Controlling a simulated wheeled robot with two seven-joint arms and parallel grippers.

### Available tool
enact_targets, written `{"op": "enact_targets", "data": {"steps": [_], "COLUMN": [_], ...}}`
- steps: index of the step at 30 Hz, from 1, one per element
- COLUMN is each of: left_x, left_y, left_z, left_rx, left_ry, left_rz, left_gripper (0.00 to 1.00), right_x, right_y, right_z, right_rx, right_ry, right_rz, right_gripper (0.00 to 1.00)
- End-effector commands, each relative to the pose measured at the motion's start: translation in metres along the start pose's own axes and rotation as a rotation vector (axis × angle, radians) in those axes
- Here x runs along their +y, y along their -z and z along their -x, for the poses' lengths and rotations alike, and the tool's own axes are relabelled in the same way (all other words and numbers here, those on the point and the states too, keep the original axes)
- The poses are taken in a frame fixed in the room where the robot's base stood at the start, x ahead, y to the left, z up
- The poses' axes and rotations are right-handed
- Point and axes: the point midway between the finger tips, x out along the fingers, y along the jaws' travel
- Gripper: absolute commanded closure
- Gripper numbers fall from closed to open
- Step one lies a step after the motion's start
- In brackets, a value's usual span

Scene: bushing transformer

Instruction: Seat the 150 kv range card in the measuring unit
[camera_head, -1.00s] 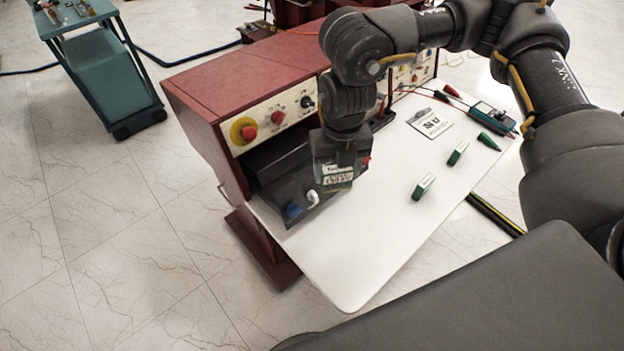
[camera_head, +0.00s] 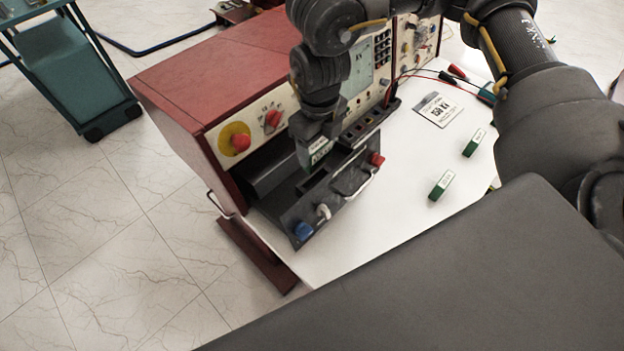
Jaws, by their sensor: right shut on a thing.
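My right gripper (camera_head: 318,140) comes down from above, shut on a green and white card (camera_head: 320,153). The card's label is too small to read. The card is just over the back part of a black unit (camera_head: 297,207), which has a blue knob, a white knob, a red knob and a metal handle on its front. This seems to be the measuring unit. I cannot tell whether the card touches its slot. Two more green and white cards, one nearer (camera_head: 441,185) and one farther (camera_head: 474,142), lie apart on the white table. My left gripper is not in view.
The red console (camera_head: 190,75) with its yellow and red stop button stands behind the unit. The white tabletop (camera_head: 385,205) is clear in front.

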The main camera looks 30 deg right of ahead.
Motion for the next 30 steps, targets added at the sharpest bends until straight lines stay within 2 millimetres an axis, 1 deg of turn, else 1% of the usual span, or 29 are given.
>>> {"op": "enact_targets", "data": {"steps": [1, 2, 7, 8, 15, 18, 23, 30], "left_x": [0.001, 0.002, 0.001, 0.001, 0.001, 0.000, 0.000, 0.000], "left_y": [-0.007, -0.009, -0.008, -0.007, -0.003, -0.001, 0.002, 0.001], "left_z": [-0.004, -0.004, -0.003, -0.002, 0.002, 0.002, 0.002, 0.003], "left_rx": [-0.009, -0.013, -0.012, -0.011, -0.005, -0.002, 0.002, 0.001], "left_ry": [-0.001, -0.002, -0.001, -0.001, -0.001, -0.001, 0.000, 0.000], "left_rz": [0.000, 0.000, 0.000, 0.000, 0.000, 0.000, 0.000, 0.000], "left_gripper": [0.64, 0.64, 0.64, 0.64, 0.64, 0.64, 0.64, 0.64], "right_x": [-0.001, -0.001, -0.003, -0.003, -0.003, -0.002, -0.002, -0.001], "right_y": [0.001, 0.001, 0.003, 0.004, 0.004, 0.003, 0.002, 0.003], "right_z": [-0.006, -0.007, -0.010, -0.014, -0.054, -0.063, -0.067, -0.100], "right_rx": [0.000, 0.000, 0.002, 0.004, 0.005, 0.002, 0.001, 0.004], "right_ry": [0.000, 0.000, -0.001, -0.001, -0.002, -0.001, -0.001, -0.001], "right_rz": [-0.002, -0.003, -0.008, -0.009, -0.011, -0.010, -0.007, -0.009], "right_gripper": [0.61, 0.61, 0.61, 0.61, 0.61, 0.61, 0.61, 0.61]}}
